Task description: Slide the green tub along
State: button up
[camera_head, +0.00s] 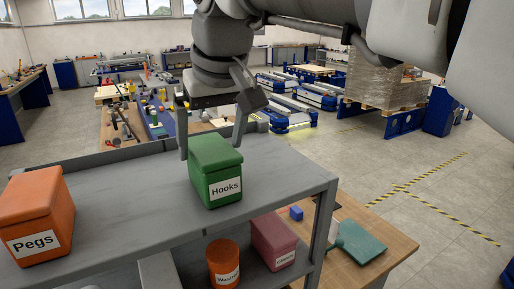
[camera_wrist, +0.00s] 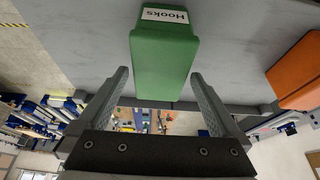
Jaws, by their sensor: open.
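The green tub (camera_head: 214,172), labelled "Hooks", stands upright on the grey top shelf (camera_head: 125,190) of a cart, near its right end. My gripper (camera_head: 211,140) is at the far side of the tub with its fingers pointing down. In the wrist view my gripper (camera_wrist: 162,82) is open, with one finger to each side of the near end of the green tub (camera_wrist: 165,60). I cannot tell whether either finger touches it. In the head view the tub hides part of the fingers.
An orange tub (camera_head: 36,215) labelled "Pegs" stands at the shelf's left; it also shows in the wrist view (camera_wrist: 297,75). An orange canister (camera_head: 224,262) and a pink tub (camera_head: 273,240) are on the lower shelf. The top shelf between the green and orange tubs is clear.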

jog(key=shift+x, duration=2.75)
jog(key=shift+c, duration=0.3)
jog(key=c, duration=1.4)
jog(key=shift+w+d, duration=1.15)
jog(key=shift+d, duration=0.7)
jog(key=shift+w+d, duration=1.1)
jog(key=shift+d, duration=0.8)
jog(key=shift+w+d, duration=1.15)
jog(key=shift+d, duration=0.7)
jog(key=shift+c, duration=0.3)
